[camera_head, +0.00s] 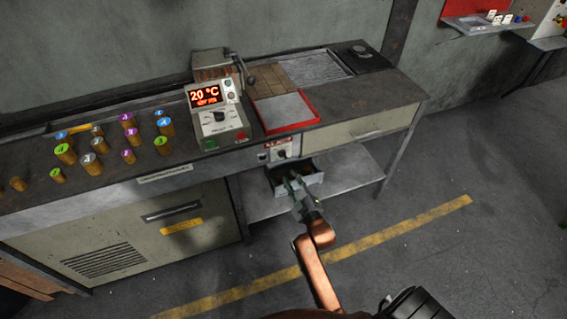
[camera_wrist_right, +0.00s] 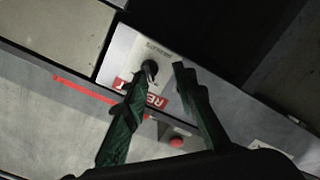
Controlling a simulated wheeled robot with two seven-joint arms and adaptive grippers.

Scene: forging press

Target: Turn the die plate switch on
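My right gripper (camera_head: 294,184) reaches up to this panel from below. In the wrist view its two dark green fingers (camera_wrist_right: 161,76) are apart, with the left fingertip close beside the knob and the right one farther off. Whether a finger touches the knob I cannot tell. My left gripper is not in view.
A temperature unit (camera_head: 213,112) reading 20 °C stands on the bench, next to a red-edged tray (camera_head: 284,111). Several brown cylinders with coloured tops stand at left. A red button (camera_wrist_right: 176,142) shows nearby.

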